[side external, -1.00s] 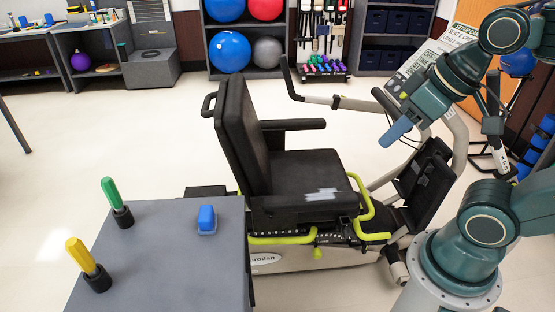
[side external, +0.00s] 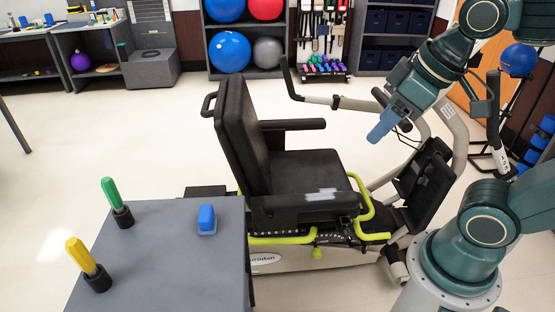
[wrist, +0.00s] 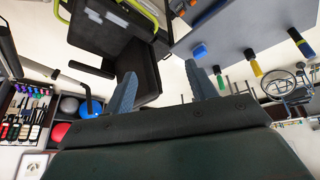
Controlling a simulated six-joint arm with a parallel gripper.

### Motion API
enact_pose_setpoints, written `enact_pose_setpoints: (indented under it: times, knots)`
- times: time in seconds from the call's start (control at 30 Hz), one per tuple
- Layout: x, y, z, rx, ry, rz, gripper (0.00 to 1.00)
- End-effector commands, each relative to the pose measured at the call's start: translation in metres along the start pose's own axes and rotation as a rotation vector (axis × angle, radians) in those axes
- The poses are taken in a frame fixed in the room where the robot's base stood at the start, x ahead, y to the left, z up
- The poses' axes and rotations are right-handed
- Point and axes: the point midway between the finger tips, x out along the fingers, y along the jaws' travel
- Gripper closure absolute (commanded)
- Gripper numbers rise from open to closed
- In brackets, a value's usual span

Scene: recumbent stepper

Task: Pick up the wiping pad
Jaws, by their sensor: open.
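A green-handled tool (side external: 112,195) and a yellow-handled tool (side external: 83,260) stand in black holders on the table's left part. The recumbent stepper (side external: 300,180), with its black seat and tall backrest, stands between my arm and the table. The table around the pad is clear.

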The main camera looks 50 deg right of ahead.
Motion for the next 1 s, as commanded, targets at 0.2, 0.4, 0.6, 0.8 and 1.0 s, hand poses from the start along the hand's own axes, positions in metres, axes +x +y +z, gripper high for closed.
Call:
enact_pose_setpoints:
  times: [0.2, 0.4, 0.6, 0.8, 1.0]
  knots:
    - [0.008, -0.003, -0.042, -0.241, -0.051, -0.028, 0.44]
    - [0.023, -0.010, -0.082, -0.483, -0.092, -0.062, 0.44]
    - [0.045, -0.019, -0.120, -0.726, -0.129, -0.106, 0.44]
    - [0.075, -0.032, -0.154, -0.968, -0.159, -0.157, 0.44]
    - [0.111, -0.049, -0.184, -1.208, -0.184, -0.216, 0.44]
